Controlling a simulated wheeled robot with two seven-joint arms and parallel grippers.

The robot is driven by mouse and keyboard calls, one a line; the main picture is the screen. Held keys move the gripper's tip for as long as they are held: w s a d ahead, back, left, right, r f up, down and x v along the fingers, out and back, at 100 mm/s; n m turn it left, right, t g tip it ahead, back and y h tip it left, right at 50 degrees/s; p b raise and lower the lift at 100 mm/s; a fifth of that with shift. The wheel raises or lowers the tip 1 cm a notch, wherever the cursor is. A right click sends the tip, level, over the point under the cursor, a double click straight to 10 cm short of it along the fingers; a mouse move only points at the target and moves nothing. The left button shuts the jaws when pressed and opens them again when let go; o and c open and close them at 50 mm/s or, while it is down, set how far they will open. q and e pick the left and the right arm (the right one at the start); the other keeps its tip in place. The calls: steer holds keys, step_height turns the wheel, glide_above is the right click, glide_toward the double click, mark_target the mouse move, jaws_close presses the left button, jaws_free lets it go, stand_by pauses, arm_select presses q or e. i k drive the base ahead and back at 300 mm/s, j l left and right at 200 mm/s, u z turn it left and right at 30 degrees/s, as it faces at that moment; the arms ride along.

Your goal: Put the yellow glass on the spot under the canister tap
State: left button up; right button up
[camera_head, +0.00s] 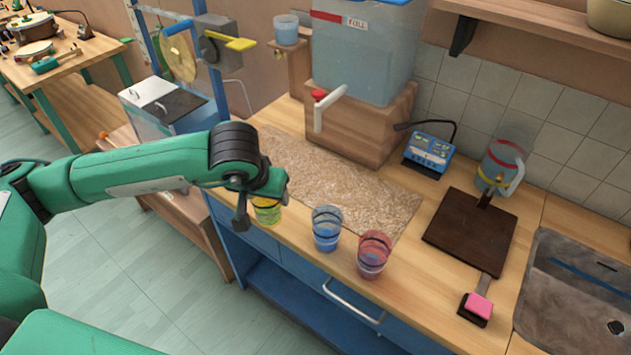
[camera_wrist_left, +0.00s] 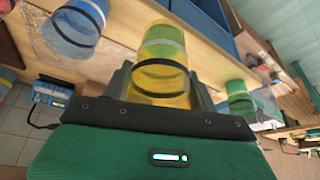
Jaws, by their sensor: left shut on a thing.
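The yellow glass (camera_head: 267,212) shows just below my left gripper (camera_head: 262,196), near the counter's front edge. In the left wrist view the glass (camera_wrist_left: 163,65), with dark and pale bands, sits between the fingers of my left gripper (camera_wrist_left: 165,92), which is shut on it. I cannot tell whether its base touches the counter. The canister (camera_head: 365,45) is a translucent blue box on a wooden block. Its white tap (camera_head: 330,108) with a red knob points out over a speckled brown mat (camera_head: 345,190). No separate spot mark is visible. My right gripper is out of view.
A blue glass (camera_head: 327,230) and a red glass (camera_head: 374,256) stand right of the yellow one. A green glass (camera_wrist_left: 240,98) shows in the left wrist view. A dark board (camera_head: 468,232) and a sink (camera_head: 580,290) are farther right. The mat is clear.

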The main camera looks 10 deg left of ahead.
mark_target(318, 175)
steer(key=k+l+z, duration=0.2)
steer(key=k, duration=0.85)
steer(key=j+z, duration=0.2)
steer(key=z, duration=0.3)
steer(key=j+z, duration=0.2)
steer(key=z, duration=0.3)
steer(key=i+j, duration=0.1)
steer(key=j, duration=0.85)
steer(key=i+j, duration=0.15)
steer(key=j, duration=0.3)
steer(key=i, duration=0.35)
